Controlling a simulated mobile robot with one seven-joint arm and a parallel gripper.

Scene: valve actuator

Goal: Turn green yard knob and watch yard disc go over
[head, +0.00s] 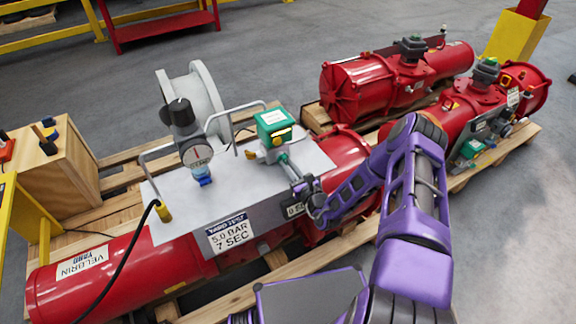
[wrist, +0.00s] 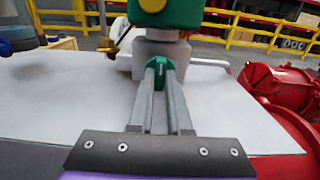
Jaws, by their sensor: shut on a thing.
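The green valve box (head: 272,122) stands on the grey plate of the red actuator, with a white label and a yellow part on it. Its underside shows at the top of the wrist view (wrist: 172,12). The green knob (wrist: 160,72) sits below the box, between my fingertips. My gripper (head: 284,160) reaches it from the front right and is shut on the knob; the fingers (wrist: 160,82) cover its sides. I cannot make out a yard disc for certain.
A pressure gauge with a black knob (head: 182,113) stands left of the box. Metal handles (head: 232,115) rise beside it. A sign (head: 230,233) reads 5.0 bar, 7 sec. A wooden box (head: 45,165) is at left. More red actuators (head: 365,82) lie behind.

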